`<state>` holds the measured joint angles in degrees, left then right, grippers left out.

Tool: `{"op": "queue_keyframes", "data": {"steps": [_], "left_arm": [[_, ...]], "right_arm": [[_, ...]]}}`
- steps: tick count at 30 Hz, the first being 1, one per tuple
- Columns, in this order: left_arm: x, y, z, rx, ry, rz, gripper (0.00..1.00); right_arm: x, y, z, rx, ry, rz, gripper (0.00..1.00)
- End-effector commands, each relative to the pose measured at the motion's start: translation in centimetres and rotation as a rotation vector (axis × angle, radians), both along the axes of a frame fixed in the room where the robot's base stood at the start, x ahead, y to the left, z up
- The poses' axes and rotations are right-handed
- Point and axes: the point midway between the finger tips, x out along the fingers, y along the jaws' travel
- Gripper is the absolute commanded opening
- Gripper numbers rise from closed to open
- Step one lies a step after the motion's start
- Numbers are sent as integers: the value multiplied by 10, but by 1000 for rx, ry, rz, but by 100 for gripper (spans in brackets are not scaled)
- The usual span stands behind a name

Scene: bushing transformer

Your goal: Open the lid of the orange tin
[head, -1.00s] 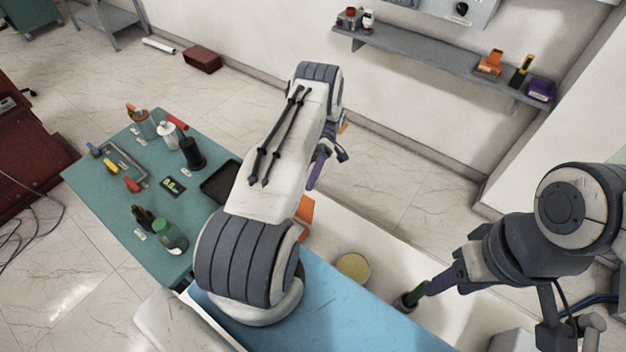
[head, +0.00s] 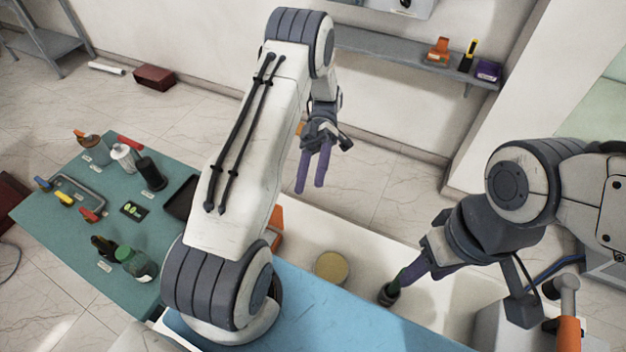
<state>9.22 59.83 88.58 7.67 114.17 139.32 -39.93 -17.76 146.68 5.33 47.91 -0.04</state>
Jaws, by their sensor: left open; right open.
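A round tin with a yellowish lid (head: 331,268) stands upright on the white bench; its lid looks on. I cannot tell whether it is the orange tin. An orange object (head: 277,218) on the bench is partly hidden behind my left arm. My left gripper (head: 310,188) is open and empty, with its purple fingers pointing down above the bench's back side. My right gripper (head: 402,279) is open, its fingers close to a small dark and green bottle (head: 389,295) right of the tin. I cannot tell whether they touch it.
A teal table (head: 60,225) at left holds bottles and tools. A blue mat (head: 335,315) lies along the bench's front. A wall shelf (head: 400,58) carries an orange container (head: 438,50) and a purple box (head: 487,70). An orange-handled object (head: 568,325) is at lower right.

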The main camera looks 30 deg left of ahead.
Motion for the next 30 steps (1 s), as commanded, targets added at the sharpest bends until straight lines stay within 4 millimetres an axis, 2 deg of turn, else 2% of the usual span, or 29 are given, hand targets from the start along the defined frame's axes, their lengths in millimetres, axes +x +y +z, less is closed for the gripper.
{"op": "queue_keyframes", "data": {"steps": [3,11,14,15,16,17,20,23,27,30], "left_arm": [[0,-6,3,-1,0,0,58],[0,-7,4,-1,0,0,58],[-1,-8,4,-9,-10,-6,24],[-1,-10,5,-24,-28,-16,9],[-2,-13,6,-42,-51,-28,0],[-3,-16,7,-70,-80,-47,0],[-9,-34,11,-220,-232,-154,0],[-21,-58,15,-460,-434,-346,0],[-45,-91,18,-874,-684,-726,0],[-64,-110,17,-1180,-799,-1048,0]], "right_arm": [[0,0,-2,0,0,-1,50],[0,0,-2,0,0,0,50],[0,0,-3,0,0,0,50],[0,0,-3,0,0,0,50],[0,0,-4,0,0,0,50],[0,0,-6,0,0,0,50],[0,0,-12,0,0,0,50],[0,0,-20,0,0,-1,50],[0,0,-32,0,0,-1,50],[0,0,-40,0,0,-1,50]]}}
